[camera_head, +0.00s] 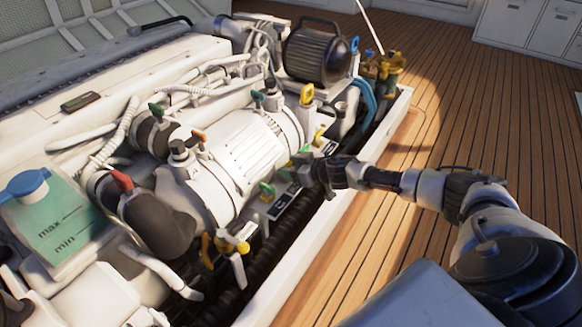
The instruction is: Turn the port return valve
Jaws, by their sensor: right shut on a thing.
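A white engine with a large white cylinder (245,155) fills the left and middle of the head view. My right gripper (303,172) reaches in from the right to the engine's near right side. It is shut on a small valve handle beside the cylinder, mostly hidden by the fingers. A bit of green (304,149) shows just above the fingers. Another green valve handle (267,190) is left of the gripper, above a dark label plate (281,204). I cannot read which valve is the port return valve. My left gripper is out of view.
Yellow handles stand at the front (232,245) and upper right (307,94) of the cylinder. A red handle (122,181) and a green tank (55,220) are at left. A white hatch edge (330,227) borders the engine; the wooden deck (470,110) beyond is clear.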

